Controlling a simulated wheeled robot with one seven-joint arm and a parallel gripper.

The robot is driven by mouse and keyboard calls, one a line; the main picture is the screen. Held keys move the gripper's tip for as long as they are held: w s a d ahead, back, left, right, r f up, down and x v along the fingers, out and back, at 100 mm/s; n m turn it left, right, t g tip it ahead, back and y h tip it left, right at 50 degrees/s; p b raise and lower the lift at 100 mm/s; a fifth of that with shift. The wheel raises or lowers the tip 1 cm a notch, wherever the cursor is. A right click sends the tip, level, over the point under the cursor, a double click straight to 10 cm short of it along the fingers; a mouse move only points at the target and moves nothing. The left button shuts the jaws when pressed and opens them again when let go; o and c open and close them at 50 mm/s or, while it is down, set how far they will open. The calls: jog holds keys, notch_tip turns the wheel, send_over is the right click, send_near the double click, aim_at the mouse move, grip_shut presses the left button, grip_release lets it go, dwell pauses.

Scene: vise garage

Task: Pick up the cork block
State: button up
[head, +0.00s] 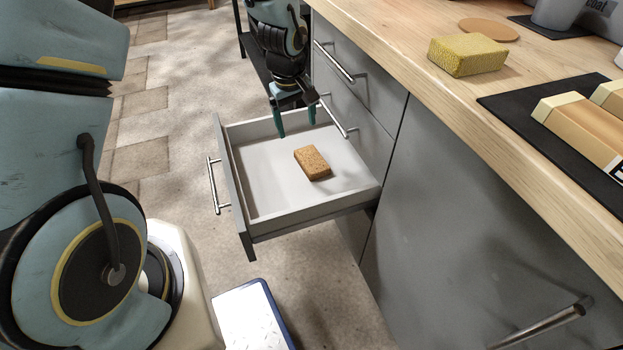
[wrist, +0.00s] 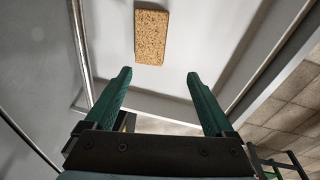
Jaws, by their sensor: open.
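The cork block (head: 312,162) is a brown speckled brick lying flat in the open drawer (head: 262,213), toward the drawer's right side. It also shows in the wrist view (wrist: 152,37) at the top, beyond my fingertips and a little left of the middle between them. My gripper (head: 297,122) is above the far end of the drawer, pointing down. Its two green fingers (wrist: 159,76) are apart with nothing between them. The block is fully visible and apart from the fingers.
Low drawer walls surround the block, and the drawer floor around it is bare. The grey cabinet (head: 470,220) and its wooden worktop (head: 400,50) rise at the right. A yellow sponge (head: 467,55) lies on top. A blue-rimmed white object (head: 250,318) stands below the drawer.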

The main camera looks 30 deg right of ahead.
notch_tip(320, 180, down, 3)
jog(key=s+d, duration=0.1)
jog(key=d, duration=0.1)
send_over(311, 159)
jog(key=f, duration=0.3)
jog(key=f+b, duration=0.1)
jog(key=shift+s+a+f, duration=0.25)
jog(key=shift+s+a, duration=0.05)
jog(key=shift+a, duration=0.1)
jog(key=shift+w+d+f, duration=0.1)
jog(key=shift+d+f, duration=0.05)
jog(key=shift+f, duration=0.8)
jog(key=shift+w+d+f, duration=0.1)
jog(key=shift+f, duration=0.85)
jog(key=shift+w+d+f, duration=0.1)
jog(key=shift+d+f, duration=0.05)
jog(key=shift+f, duration=0.8)
jog(key=shift+c, duration=0.2)
jog(key=c, duration=0.9)
jog(key=shift+r, duration=0.15)
jog(key=shift+c, duration=0.2)
